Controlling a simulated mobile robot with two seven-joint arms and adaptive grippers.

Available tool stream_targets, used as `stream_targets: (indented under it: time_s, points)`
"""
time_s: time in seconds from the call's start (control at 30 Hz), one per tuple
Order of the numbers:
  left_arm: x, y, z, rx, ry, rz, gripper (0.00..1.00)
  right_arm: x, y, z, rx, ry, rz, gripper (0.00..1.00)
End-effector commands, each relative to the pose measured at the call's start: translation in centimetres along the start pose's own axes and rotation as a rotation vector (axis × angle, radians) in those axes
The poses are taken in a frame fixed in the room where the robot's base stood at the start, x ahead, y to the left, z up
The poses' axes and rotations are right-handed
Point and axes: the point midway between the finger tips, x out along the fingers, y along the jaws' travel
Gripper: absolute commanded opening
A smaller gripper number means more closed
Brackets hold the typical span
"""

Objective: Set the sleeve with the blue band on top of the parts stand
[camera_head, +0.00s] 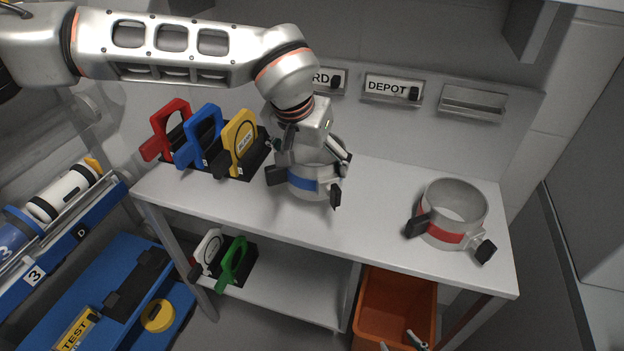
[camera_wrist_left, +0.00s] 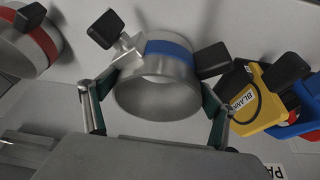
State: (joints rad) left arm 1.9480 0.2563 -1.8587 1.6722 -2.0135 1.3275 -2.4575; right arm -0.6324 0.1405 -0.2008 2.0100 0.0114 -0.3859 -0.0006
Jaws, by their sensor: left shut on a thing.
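The sleeve with the blue band (camera_head: 318,188) is a grey metal ring with dark clamp handles, at the middle of the white-topped stand (camera_head: 375,225). My left gripper (camera_head: 312,158) is shut on it from above and behind. In the left wrist view the sleeve (camera_wrist_left: 160,95) sits between the two fingers of my left gripper (camera_wrist_left: 158,90). The sleeve is on or just over the top; I cannot tell if it touches. Two tips of my right gripper (camera_head: 402,343) show apart at the bottom edge, with the rest cut off.
A red-banded sleeve (camera_head: 452,212) stands at the right end of the top. Red, blue and yellow (camera_head: 239,143) handled plates stand at the left. A DEPOT sign (camera_head: 388,88) is on the back panel. An orange bin (camera_head: 395,305) is below. The top between the sleeves is clear.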

Motion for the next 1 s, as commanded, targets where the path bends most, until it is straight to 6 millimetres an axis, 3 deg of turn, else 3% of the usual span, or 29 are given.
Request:
stream_targets:
  time_s: [0.27,0.5,0.9,0.93,1.0]
  points:
    - [1.7,0.0,0.7,0.0,0.001,0.0,0.54,0.3,0.2,-0.1,-0.004,0.003,0.003,0.4]
    - [4.7,0.1,1.9,0.001,0.0,0.001,0.54,0.3,0.1,0.5,-0.005,-0.005,0.001,0.4]
    - [5.1,0.0,2.0,0.001,0.003,0.0,0.54,0.0,-0.3,1.1,-0.003,-0.016,-0.003,0.4]
    - [5.2,0.0,2.1,0.0,0.001,0.0,0.88,-0.1,-0.3,1.2,-0.003,-0.017,-0.003,0.4]
    - [5.1,0.0,2.1,0.0,0.001,0.0,1.0,-0.1,-0.3,1.1,-0.003,-0.016,-0.003,0.4]
